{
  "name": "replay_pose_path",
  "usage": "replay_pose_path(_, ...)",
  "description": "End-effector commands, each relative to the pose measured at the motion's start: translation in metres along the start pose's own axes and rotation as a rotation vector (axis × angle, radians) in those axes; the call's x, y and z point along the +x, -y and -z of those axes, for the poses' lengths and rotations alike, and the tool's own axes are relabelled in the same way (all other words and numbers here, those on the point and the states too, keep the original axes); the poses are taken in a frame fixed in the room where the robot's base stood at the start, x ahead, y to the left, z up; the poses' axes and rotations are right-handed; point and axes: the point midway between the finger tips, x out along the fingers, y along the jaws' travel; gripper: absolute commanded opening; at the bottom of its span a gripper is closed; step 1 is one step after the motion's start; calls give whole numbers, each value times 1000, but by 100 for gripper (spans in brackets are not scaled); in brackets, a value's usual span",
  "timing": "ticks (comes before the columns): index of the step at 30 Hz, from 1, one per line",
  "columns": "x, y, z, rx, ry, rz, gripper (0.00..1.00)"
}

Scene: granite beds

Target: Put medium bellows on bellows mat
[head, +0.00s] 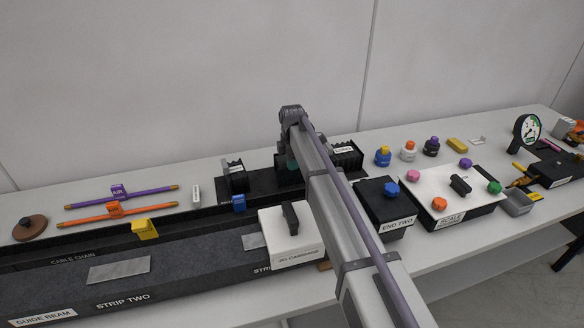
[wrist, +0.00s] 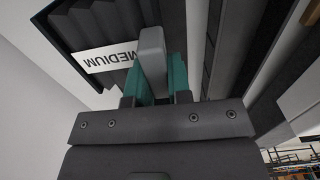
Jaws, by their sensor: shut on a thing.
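The medium bellows (wrist: 95,30) is a dark pleated block with a white MEDIUM label and a grey grip tab in the wrist view. My gripper (wrist: 158,82) has its teal fingers shut on that tab. In the head view, my gripper (head: 291,162) is at the back of the bench, partly hidden by my arm, with the medium bellows (head: 285,177) below it. The dark bellows mat (head: 263,187) lies there, and the medium bellows is over its middle. I cannot tell whether it touches the mat.
A smaller bellows (head: 236,181) stands left of the medium one, and the long bellows (head: 347,160) stands right. A blue clip (head: 239,203) is at the mat's front. The white carriage block (head: 290,240) and END TWO block (head: 384,209) are in front.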

Motion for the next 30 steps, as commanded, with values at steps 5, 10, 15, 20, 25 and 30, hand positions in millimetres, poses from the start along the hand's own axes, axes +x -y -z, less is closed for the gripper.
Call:
replay_pose_path(5,3,0,0,0,0,0,0)
replay_pose_path(10,2,0,0,0,0,0,31)
replay_pose_path(15,2,0,0,0,0,0,44)
replay_pose_path(20,2,0,0,0,0,0,44)
replay_pose_path(25,-10,0,0,0,0,0,44)
replay_pose_path(30,-46,0,0,0,0,0,44)
